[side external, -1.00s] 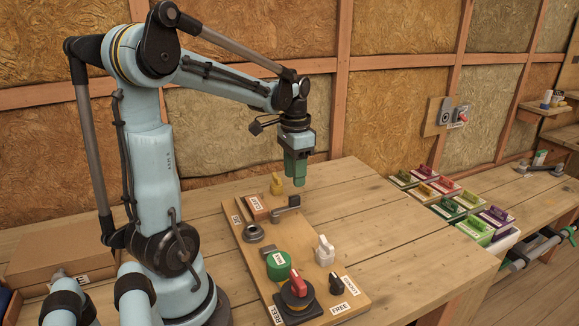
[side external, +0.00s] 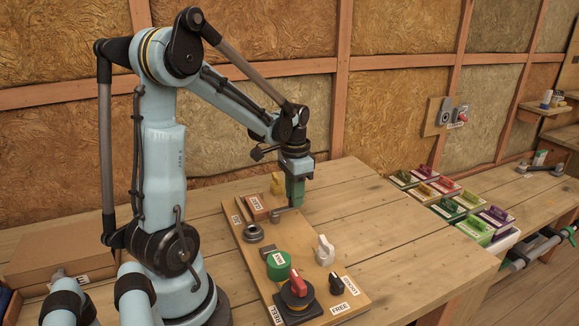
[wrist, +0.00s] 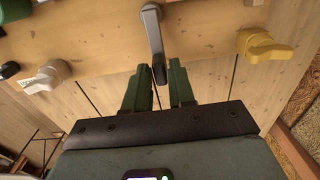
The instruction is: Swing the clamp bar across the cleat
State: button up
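The clamp bar (side external: 284,211) is a short grey bar on the wooden board, with its outer end under my gripper. In the wrist view the bar (wrist: 152,35) runs toward my fingers, and its dark end lies in line with the gap between them. My gripper (side external: 294,204) points down with green fingers low over the bar's end. In the wrist view my gripper (wrist: 157,70) is open, one finger on each side of that end; contact cannot be told. A small orange-brown block with a white label (side external: 256,204), seemingly the cleat, stands beside the bar to its left.
A yellow knob (side external: 277,183) stands just behind my gripper. The board also bears a grey ring (side external: 253,233), a green round button (side external: 279,266), a white knob (side external: 325,251), a red-handled switch (side external: 297,287) and a black knob (side external: 336,283). The table right of the board is clear.

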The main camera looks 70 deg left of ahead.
grip_shut()
jog(key=shift+a+n, duration=0.15)
jog(key=shift+n, duration=0.15)
jog(key=n, duration=0.1)
jog(key=a+n, duration=0.1)
jog(key=n, duration=0.1)
jog(key=a+n, duration=0.1)
jog(key=shift+s+n, duration=0.3)
jog(key=n, duration=0.1)
jog(key=s+a+n, duration=0.1)
jog(key=n, duration=0.1)
jog(key=a+n, duration=0.1)
jog(key=n, duration=0.1)
jog(key=shift+s, duration=0.3)
jog(key=n, duration=0.2)
jog(key=s+n, duration=0.1)
jog(key=n, duration=0.1)
jog(key=s+a+n, duration=0.1)
jog(key=shift+s+n, duration=0.15)
jog(key=shift+n, duration=0.25)
jog(key=s+n, duration=0.1)
jog(key=n, duration=0.1)
jog(key=shift+s+n, duration=0.1)
jog(key=shift+n, duration=0.2)
jog(key=shift+s+d+n, duration=0.1)
jog(key=shift+s+n, duration=0.25)
jog(key=shift+n, duration=0.5)
jog(key=shift+s+d+n, duration=0.1)
jog(key=shift+s+n, duration=0.25)
jog(key=shift+n, duration=0.5)
